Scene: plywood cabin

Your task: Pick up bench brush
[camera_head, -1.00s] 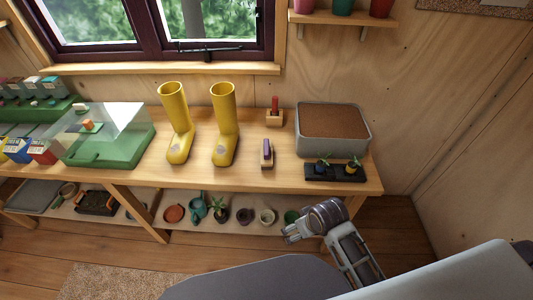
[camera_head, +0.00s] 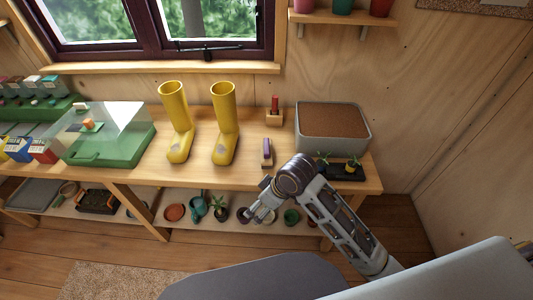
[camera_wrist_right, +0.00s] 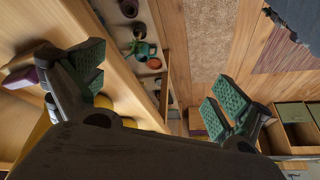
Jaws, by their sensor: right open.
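A small wooden block with a purple strip (camera_head: 267,153) stands on the bench near its front edge, right of the yellow boots; it looks like the bench brush, though it is too small to be sure. In the right wrist view a purple and pale wooden thing (camera_wrist_right: 22,78) shows at the left, partly behind a finger. My right gripper (camera_head: 258,213) is in front of the bench edge, below and apart from the block. Its two padded fingers (camera_wrist_right: 157,88) are wide apart with nothing between them. My left gripper is not in view.
Yellow boots (camera_head: 224,130) stand left of the block. A wooden holder with a red thing (camera_head: 274,112) is behind it. A grey tub (camera_head: 366,135) and black pot tray (camera_head: 350,173) are at right, the tray partly behind my arm. Pots sit on the lower shelf (camera_head: 170,200).

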